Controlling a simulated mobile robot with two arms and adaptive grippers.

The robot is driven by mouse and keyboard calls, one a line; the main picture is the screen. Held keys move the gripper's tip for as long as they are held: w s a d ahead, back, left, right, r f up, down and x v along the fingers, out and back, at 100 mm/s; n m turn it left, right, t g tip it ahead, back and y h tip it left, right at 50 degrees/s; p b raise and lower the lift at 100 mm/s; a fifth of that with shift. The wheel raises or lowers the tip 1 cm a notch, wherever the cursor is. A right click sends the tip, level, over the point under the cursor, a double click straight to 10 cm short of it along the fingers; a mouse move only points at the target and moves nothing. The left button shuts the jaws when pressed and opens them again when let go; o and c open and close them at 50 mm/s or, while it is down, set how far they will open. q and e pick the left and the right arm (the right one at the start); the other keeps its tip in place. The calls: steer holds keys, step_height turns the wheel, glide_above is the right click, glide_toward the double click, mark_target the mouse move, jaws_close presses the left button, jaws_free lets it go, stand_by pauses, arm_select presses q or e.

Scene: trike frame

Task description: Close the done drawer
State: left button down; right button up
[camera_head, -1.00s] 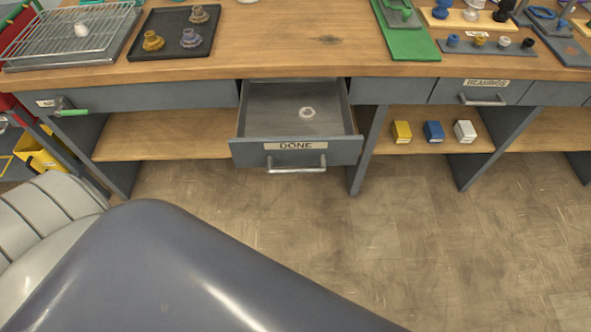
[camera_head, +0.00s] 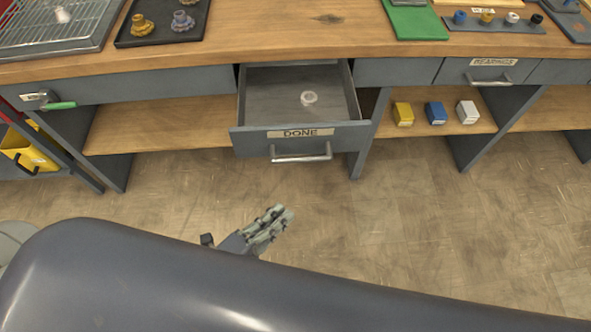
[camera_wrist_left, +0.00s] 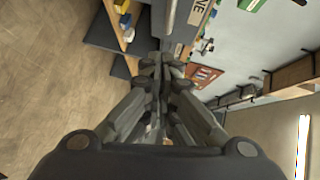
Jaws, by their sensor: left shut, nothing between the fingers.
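The done drawer (camera_head: 252,138) is a grey drawer under the wooden workbench, labelled DONE, pulled well out. A pale ring-shaped part (camera_head: 309,98) lies inside it. Its metal bar handle (camera_head: 301,158) is on the front. My left gripper (camera_head: 279,215) is shut and empty, in front of and below the drawer, apart from the handle. My right gripper is not in view.
The workbench top (camera_head: 290,40) holds a black tray (camera_head: 135,36) with parts and a wire-rack tray (camera_head: 50,40). The shut bearings drawer (camera_head: 455,74) is at the right. Small yellow, blue and white boxes stand on the lower shelf (camera_head: 395,142). The floor (camera_head: 400,230) in front is clear.

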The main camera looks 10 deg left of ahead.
arm_select(q)
steer(key=w+a+r+p+x, duration=0.1)
steer(key=a+p+x, duration=0.1)
steer(key=x, duration=1)
steer(key=shift+w, duration=0.45)
